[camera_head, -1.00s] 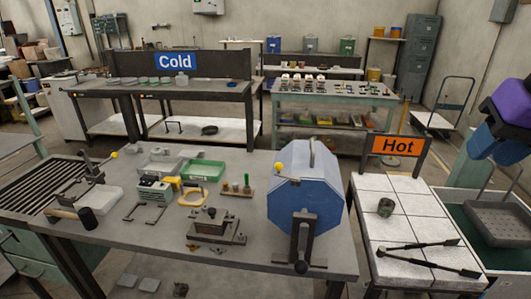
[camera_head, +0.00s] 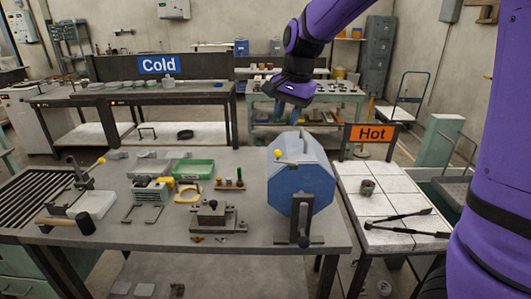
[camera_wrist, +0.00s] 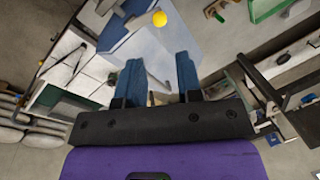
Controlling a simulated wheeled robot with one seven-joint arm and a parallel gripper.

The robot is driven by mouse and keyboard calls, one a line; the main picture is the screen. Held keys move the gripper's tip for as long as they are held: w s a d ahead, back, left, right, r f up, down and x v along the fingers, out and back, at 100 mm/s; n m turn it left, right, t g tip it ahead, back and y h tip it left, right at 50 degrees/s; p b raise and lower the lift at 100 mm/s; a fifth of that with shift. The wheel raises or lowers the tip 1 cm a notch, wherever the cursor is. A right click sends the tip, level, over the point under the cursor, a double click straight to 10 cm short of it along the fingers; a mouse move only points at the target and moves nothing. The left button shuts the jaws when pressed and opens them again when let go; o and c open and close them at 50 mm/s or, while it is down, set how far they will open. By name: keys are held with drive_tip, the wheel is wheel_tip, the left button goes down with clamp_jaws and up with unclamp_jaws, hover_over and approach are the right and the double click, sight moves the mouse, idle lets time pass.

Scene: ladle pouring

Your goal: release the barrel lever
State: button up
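The blue eight-sided barrel (camera_head: 301,180) stands on its dark stand at the right end of the workbench. The yellow ball knob (camera_head: 278,152) of its lever is at the barrel's upper left. In the wrist view the yellow knob (camera_wrist: 160,18) lies just beyond my fingertips, beside the pale blue barrel (camera_wrist: 120,32). My gripper (camera_wrist: 158,62) is open, with a clear gap between its two blue fingers and nothing held.
The workbench (camera_head: 150,237) also holds a vise-like device (camera_head: 212,215), a green tray (camera_head: 193,169) and a black-headed mallet (camera_head: 84,221). To the right, the white-tiled Hot table (camera_head: 375,208) carries long tongs (camera_head: 400,216) and a small dark cup (camera_head: 367,187).

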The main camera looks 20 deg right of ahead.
sight(278, 154)
drive_tip(key=f, duration=0.3)
drive_tip(key=w+a+f, duration=0.1)
drive_tip(key=f, duration=0.6)
drive_tip(key=shift+w+a+f, duration=0.15)
drive_tip(key=shift+a+f, duration=0.05)
drive_tip(key=shift+f, duration=0.05)
clamp_jaws()
drive_tip(key=shift+s+a+n+g, duration=0.15)
drive_tip(key=shift+s+n, duration=0.1)
drive_tip(key=shift+n, duration=0.55)
drive_tip(key=shift+s+a+n+g, duration=0.15)
drive_tip(key=shift+s+n, duration=0.1)
drive_tip(key=shift+n, duration=0.55)
unclamp_jaws()
drive_tip(key=shift+d+r, duration=0.1)
wheel_tip(278, 154, up, 10)
drive_tip(key=d, duration=0.1)
drive_tip(key=shift+s+d+r, duration=0.2)
drive_tip(key=shift+s+d, duration=0.15)
drive_tip(key=shift+s, duration=0.1)
drive_tip(key=shift+s, duration=0.1)
